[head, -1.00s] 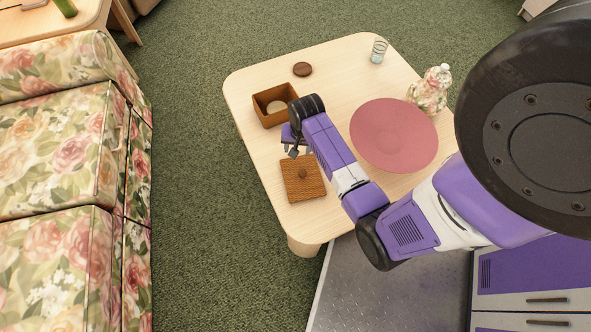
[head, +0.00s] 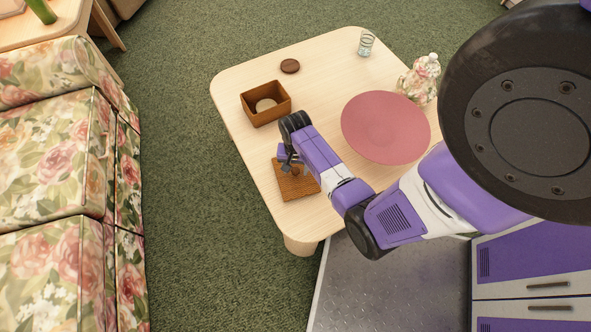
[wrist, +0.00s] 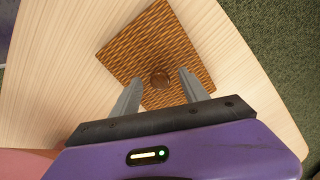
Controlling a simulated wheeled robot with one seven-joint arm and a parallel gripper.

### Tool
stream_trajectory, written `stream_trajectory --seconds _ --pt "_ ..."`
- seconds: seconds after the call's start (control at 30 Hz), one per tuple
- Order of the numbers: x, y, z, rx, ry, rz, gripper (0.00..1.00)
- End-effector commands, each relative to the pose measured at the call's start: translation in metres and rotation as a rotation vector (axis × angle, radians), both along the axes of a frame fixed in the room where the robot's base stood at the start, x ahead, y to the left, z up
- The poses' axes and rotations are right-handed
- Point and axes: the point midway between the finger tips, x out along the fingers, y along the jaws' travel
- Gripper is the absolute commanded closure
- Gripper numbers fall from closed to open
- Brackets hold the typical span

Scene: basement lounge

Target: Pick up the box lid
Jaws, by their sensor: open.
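The open wicker box (head: 265,117) stands farther back, with a pale round thing inside.
A pink round plate (head: 386,128) lies right of my arm. A dark round disc (head: 290,66), a glass (head: 366,42) and a floral jar (head: 419,80) stand toward the table's back. A floral sofa (head: 55,170) is at left, with green carpet between.

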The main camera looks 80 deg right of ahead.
Motion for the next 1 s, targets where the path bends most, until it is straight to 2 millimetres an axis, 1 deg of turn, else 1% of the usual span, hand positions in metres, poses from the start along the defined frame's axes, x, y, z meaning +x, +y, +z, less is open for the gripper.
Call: stream_trajectory --seconds 0.17,0.27,0.3,0.43,0.47,0.83,1.0 --pt "0.000 0.000 0.000 -0.001 0.000 0.000 0.48" --pt "0.000 0.000 0.000 0.000 0.000 0.000 0.65" --pt "0.000 0.000 0.000 0.000 0.000 0.000 0.73" --pt "0.000 0.000 0.000 0.000 0.000 0.000 0.99" --pt "0.000 0.000 0.000 0.000 0.000 0.000 1.00" --pt "0.000 0.000 0.001 0.000 0.000 0.000 1.00" --pt "0.000 0.000 0.011 -0.002 -0.001 0.000 1.00"
